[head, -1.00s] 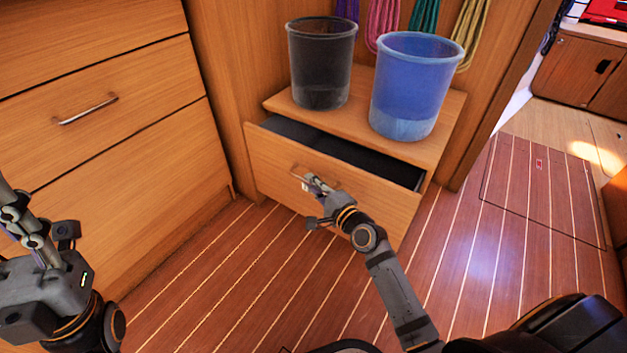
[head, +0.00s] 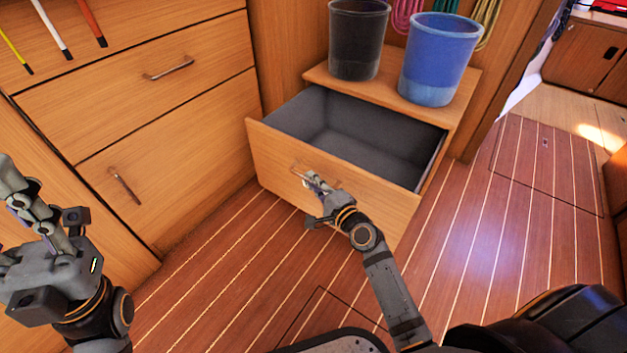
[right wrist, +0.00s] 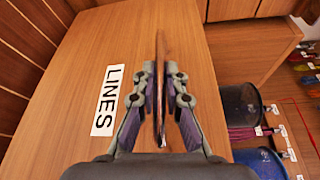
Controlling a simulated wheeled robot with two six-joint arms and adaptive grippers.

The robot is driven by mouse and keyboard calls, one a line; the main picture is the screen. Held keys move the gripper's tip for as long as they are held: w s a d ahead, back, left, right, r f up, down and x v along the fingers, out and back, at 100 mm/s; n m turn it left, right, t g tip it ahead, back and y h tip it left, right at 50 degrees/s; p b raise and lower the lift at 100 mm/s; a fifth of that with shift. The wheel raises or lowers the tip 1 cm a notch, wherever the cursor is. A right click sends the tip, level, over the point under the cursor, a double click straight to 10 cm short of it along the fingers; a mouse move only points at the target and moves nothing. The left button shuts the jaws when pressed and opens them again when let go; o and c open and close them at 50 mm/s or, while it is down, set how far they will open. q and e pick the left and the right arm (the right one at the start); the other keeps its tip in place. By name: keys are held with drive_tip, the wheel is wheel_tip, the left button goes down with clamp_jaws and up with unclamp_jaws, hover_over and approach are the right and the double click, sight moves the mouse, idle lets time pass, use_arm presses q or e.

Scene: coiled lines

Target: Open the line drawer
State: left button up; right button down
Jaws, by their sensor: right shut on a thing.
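The line drawer (head: 380,200) is pulled well out of its low wooden cabinet, and its grey-lined inside shows bare. In the right wrist view its front (right wrist: 75,95) carries a white "LINES" label (right wrist: 110,100). My right gripper (head: 309,181) is at the drawer front, shut on the drawer handle (right wrist: 161,75), which runs between its two fingers in the wrist view. My left gripper (head: 22,192) is raised at the left edge, away from the drawer; whether its fingers are open or shut is unclear.
A black bucket (head: 357,40) and a blue bucket (head: 438,60) stand on the cabinet top (head: 385,88). Coiled lines (head: 409,14) hang behind them. A larger wooden cabinet (head: 150,120) with handles stands at left. The striped floor (head: 235,270) before the drawer is clear.

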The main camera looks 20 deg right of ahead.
drive_tip(key=shift+s+a, duration=0.15)
drive_tip(key=c, duration=1.4)
unclamp_jaws()
drive_tip(key=f+v, duration=0.1)
drive_tip(key=v, duration=1.1)
drive_tip(key=shift+r, duration=0.45)
